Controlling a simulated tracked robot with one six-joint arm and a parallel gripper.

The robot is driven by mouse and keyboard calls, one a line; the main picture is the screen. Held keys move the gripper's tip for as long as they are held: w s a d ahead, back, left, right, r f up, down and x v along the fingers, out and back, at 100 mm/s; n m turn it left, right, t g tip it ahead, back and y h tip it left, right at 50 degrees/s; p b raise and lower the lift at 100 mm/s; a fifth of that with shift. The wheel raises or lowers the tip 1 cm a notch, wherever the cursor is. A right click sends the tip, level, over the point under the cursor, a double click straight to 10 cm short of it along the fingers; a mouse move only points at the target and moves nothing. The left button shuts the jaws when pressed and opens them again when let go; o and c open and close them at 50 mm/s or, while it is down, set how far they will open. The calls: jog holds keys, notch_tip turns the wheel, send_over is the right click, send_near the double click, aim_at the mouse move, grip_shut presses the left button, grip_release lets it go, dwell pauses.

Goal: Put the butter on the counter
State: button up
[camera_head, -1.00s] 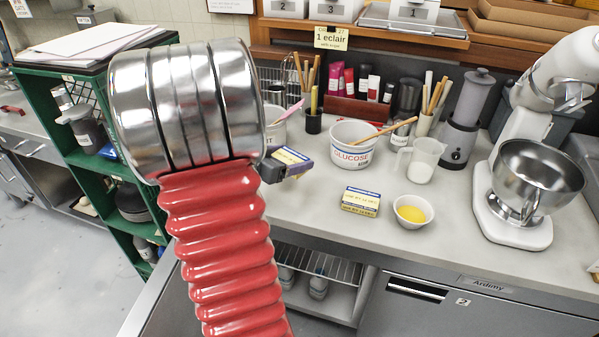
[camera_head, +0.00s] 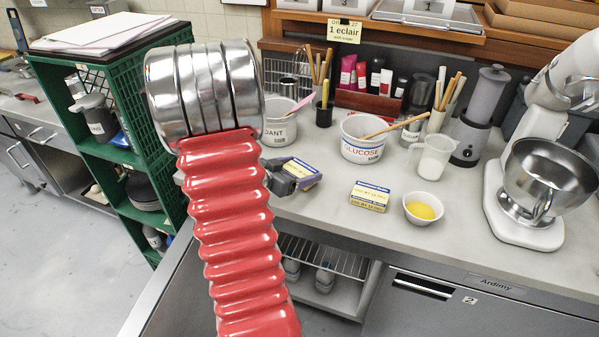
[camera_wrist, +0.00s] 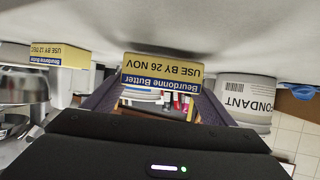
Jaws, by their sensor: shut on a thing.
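My gripper (camera_head: 290,178) is shut on a pack of butter (camera_head: 302,171) over the left part of the counter (camera_head: 320,205). In the wrist view, which is upside down, the held butter (camera_wrist: 161,74) sits between the two fingers and reads "USE BY 26 NOV". A dark shadow lies on the counter close to it; I cannot tell whether it touches. A second yellow and blue butter pack (camera_head: 369,196) lies on the counter to the right, and the wrist view shows it (camera_wrist: 58,54) marked "USE BY 12 DEC". My arm hides part of the gripper.
A glucose tub (camera_head: 362,149) and a fondant tub (camera_head: 278,132) stand behind the gripper. A bowl with yellow contents (camera_head: 423,209), a jug (camera_head: 434,157) and a stand mixer (camera_head: 525,210) are to the right. A green shelf crate (camera_head: 125,150) is left. Bare counter lies between the packs.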

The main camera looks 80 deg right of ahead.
jog(key=shift+f, duration=0.45)
jog(key=shift+f, duration=0.1)
jog(key=o, duration=1.3)
jog(key=shift+c, duration=0.2)
jog(key=shift+w+a+r, duration=0.25)
jog(key=shift+a, duration=0.05)
jog(key=v, duration=1.1)
jog(key=shift+a, duration=0.15)
